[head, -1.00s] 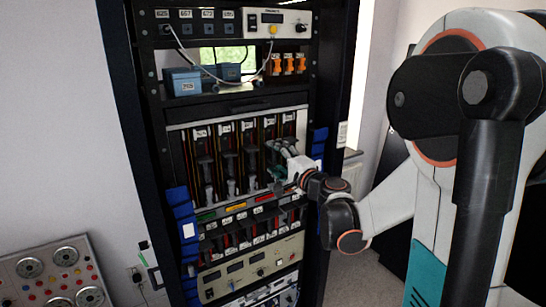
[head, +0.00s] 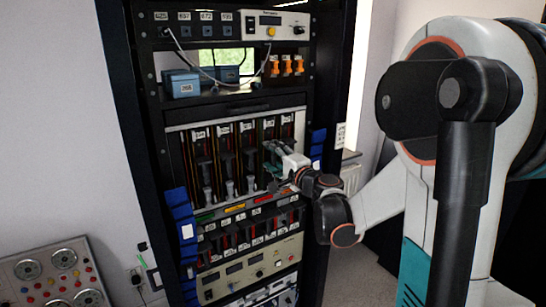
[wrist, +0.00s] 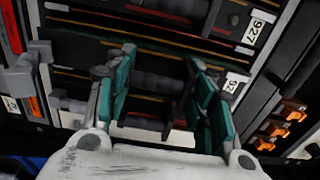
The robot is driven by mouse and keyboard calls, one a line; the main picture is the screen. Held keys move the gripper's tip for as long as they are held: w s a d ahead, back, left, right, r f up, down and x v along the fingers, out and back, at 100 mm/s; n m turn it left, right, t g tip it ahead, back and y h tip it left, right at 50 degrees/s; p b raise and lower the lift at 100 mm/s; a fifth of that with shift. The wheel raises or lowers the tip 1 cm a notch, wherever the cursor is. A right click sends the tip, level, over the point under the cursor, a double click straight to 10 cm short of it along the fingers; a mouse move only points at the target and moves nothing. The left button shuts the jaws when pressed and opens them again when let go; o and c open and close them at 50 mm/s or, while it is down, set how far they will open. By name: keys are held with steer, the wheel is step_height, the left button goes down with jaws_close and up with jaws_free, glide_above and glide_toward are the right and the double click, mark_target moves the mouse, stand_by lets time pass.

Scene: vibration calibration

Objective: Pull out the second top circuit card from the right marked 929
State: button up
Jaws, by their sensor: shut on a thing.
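The top row of upright circuit cards (head: 223,160) sits in the rack in the head view, with white labels along its top. My gripper (wrist: 160,80) is closed around a dark handle (wrist: 158,84) on one of the cards, second from the right in the head view, where the gripper (head: 273,153) also shows. Teal-padded fingers stand on both sides of the handle. A white label (wrist: 235,83) beside the right finger is partly hidden; I can read only its first digits, 92. The neighbouring card's label (wrist: 257,32) reads 927. Most of the held card is hidden.
Orange clips (head: 287,66) and blue boxes (head: 183,84) sit on the shelf above. Floor at the right is clear.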

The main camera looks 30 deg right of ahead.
steer(key=s, duration=0.8)
steer(key=shift+f, duration=0.2)
steer(key=o, duration=1.4)
steer(key=shift+w+d+f, duration=0.1)
steer(key=s, duration=0.7)
steer(key=shift+s, duration=0.15)
